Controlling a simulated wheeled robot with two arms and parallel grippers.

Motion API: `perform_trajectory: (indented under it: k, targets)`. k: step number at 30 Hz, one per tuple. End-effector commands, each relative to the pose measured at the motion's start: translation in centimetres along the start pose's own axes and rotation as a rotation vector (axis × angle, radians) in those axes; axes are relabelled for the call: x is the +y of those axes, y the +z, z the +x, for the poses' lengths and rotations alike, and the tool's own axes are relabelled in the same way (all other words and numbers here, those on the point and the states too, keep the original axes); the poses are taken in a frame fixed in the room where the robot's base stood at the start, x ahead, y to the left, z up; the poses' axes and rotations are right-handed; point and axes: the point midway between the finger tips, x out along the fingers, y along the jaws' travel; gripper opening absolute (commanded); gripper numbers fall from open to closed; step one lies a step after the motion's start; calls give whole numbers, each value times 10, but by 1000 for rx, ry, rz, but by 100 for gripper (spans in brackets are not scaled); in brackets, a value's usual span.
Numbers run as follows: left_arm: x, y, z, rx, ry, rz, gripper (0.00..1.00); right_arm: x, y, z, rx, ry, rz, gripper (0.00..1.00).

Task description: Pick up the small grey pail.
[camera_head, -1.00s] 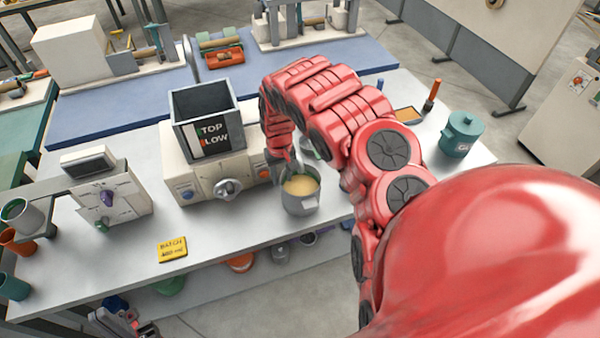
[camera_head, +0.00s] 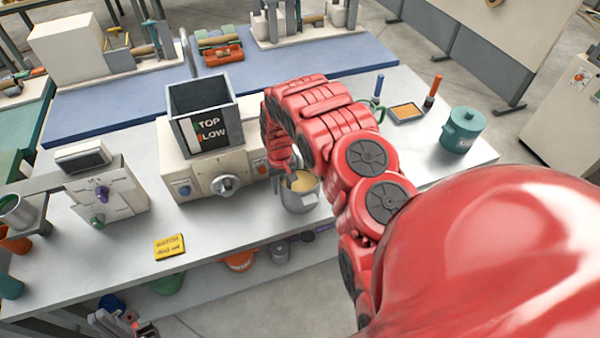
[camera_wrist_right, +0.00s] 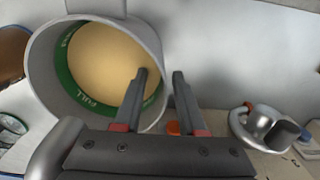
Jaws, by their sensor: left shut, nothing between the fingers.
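The small grey pail (camera_head: 301,198) stands upright on the grey bench, in front of the white machine. It holds a pale yellow material. My right gripper (camera_head: 287,170) reaches down at the pail's back left rim, partly hidden by my own red arm. In the right wrist view the pail (camera_wrist_right: 42,92) shows a green inner band marked FULL. There my right gripper (camera_wrist_right: 160,74) is open, one finger over the pail's inside and the other outside, with the rim between them; contact is unclear. My left gripper (camera_head: 120,326) is shut and empty at the lower left, below the bench front.
The white machine with a dark hopper (camera_head: 204,112) stands close behind the pail. A yellow card (camera_head: 169,246) lies front left. A teal lidded pot (camera_head: 463,131) and a small orange tray (camera_head: 407,112) stand at the right. The bench's front middle is mostly clear.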

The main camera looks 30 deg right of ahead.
Motion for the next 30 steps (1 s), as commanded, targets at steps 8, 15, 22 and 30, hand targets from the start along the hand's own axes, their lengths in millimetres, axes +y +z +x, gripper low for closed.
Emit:
perform_trajectory:
  k: [8, 15, 22, 30]
  targets:
    - [-1, -3, 20, 0, 0, 0, 0, -1, 1, 26, 1, -2, 0, 40]
    - [-1, -4, 22, 0, 0, 0, 0, 0, 1, 35, 0, 0, 2, 40]
    - [-1, -4, 21, 0, 0, 0, 0, 0, 1, 35, 1, 0, 1, 26]
    - [-1, -4, 21, 0, 0, 0, 0, 0, 1, 35, 1, 0, 1, 0]
